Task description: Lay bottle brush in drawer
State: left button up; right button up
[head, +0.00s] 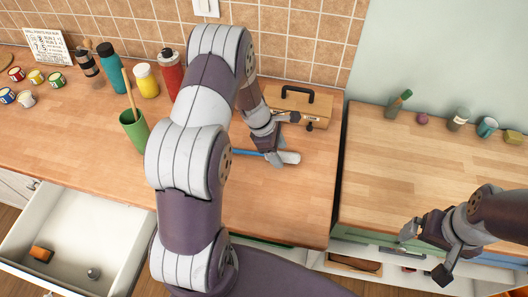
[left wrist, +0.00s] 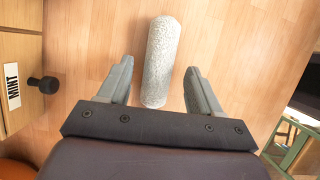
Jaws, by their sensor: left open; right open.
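The bottle brush (head: 288,157) lies on the wooden counter, with a pale bristly head and a blue handle that runs left, partly behind my left arm. In the left wrist view the brush head (left wrist: 160,60) shows between the fingers of my left gripper (left wrist: 159,67), and the handle is hidden. In the head view my left gripper (head: 284,138) is open over the brush head, not closed on it. The white drawer (head: 72,232) is pulled open at lower left. My right gripper (head: 424,256) is open and empty at lower right, by the other counter's front.
The drawer holds an orange item (head: 41,254) and a small grey item (head: 94,273). A wooden box (head: 300,104) with a black handle stands just behind the brush. A green cup (head: 134,128), bottles and small mugs stand at left. Bare counter lies right of the brush.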

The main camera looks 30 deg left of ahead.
aim_at(78, 236)
jog(key=k+j, duration=0.35)
jog(key=j, duration=0.15)
jog(key=k+j, duration=0.4)
jog(key=j, duration=0.15)
jog(key=k+j, duration=0.35)
jog(key=j, duration=0.15)
jog(key=k+j, duration=0.4)
jog(key=j, duration=0.15)
